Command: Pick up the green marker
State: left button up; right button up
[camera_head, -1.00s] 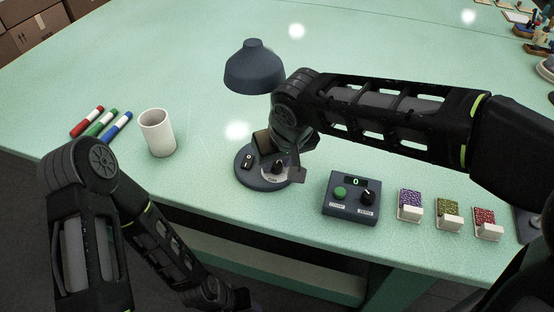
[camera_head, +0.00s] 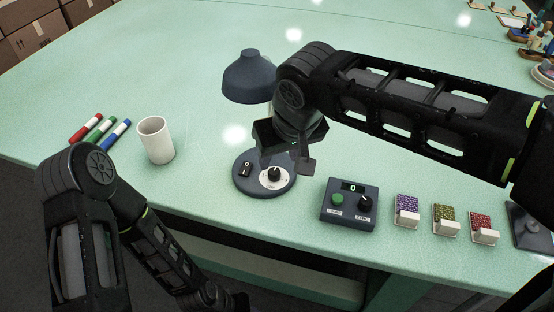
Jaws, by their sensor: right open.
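The green marker (camera_head: 101,130) lies on the table at the left, between a red marker (camera_head: 86,128) and a blue marker (camera_head: 116,133). My right gripper (camera_head: 284,158) is open and empty, above the lamp's base and well to the right of the markers. My left arm comes in at the lower left, in front of the table's edge. Its gripper cannot be made out in the dark area at the bottom.
A white cup (camera_head: 156,140) stands just right of the markers. The dark lamp (camera_head: 252,78) has its base (camera_head: 246,182) with a switch and knob under my right gripper. A control box (camera_head: 348,205) and several sample cards (camera_head: 407,209) sit at the right front.

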aim_at(100, 132)
jog(key=k, duration=1)
